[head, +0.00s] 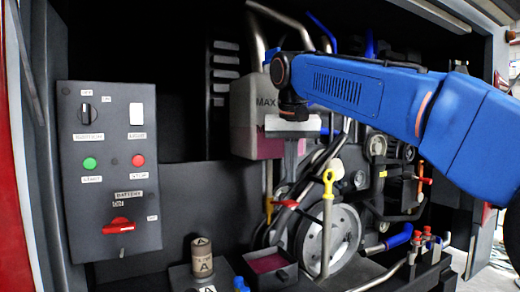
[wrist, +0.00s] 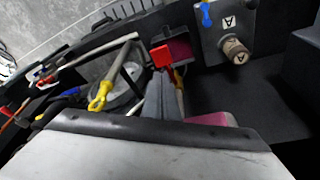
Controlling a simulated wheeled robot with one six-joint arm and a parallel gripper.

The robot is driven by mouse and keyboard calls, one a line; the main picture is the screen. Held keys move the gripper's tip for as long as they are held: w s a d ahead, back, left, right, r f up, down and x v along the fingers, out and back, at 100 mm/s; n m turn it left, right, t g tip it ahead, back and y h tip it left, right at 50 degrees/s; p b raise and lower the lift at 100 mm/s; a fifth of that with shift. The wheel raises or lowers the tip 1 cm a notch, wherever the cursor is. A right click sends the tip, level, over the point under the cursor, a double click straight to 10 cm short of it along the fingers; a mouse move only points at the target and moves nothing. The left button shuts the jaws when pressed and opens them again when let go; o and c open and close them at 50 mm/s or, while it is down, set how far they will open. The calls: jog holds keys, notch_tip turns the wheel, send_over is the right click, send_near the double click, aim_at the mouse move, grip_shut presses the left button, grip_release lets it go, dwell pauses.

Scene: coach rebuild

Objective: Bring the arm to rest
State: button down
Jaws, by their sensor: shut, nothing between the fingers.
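My blue arm (head: 360,85) reaches in from the right across the engine bay in the head view. My gripper (head: 290,172) hangs fingers down in front of the tank and engine parts, with its fingers together and nothing seen between them. In the wrist view the fingers of my gripper (wrist: 160,98) also show close together, above the grey-white gripper body. Behind them lies a red part (wrist: 161,56). The yellow-handled dipstick (head: 328,182) stands to the right of my gripper; it also shows in the wrist view (wrist: 100,97).
A tank marked MAX (head: 243,100) is behind my gripper. A control panel (head: 110,205) with buttons and a red switch is at left. Below stand a cylinder marked A (head: 202,262) and a small open box (head: 285,277). A pulley wheel (head: 345,228) is at lower right.

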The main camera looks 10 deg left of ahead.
jog(key=shift+d, duration=0.1)
jog(key=s+d+f, duration=0.6)
jog(key=d, duration=0.4)
jog(key=s+d+f, duration=0.6)
jog(key=d+f, duration=0.1)
jog(key=d, duration=0.2)
jog(key=s+d+f, duration=0.5)
jog(key=s+f, duration=0.4)
jog(key=f, duration=0.3)
jog(key=s+d+f+t, duration=0.1)
jog(key=s+d+f, duration=0.4)
jog(key=s+f, duration=0.4)
notch_tip(320, 180, down, 3)
jog(key=shift+d+r+m, duration=0.15)
jog(key=shift+d+m, duration=0.15)
jog(key=shift+m, duration=0.1)
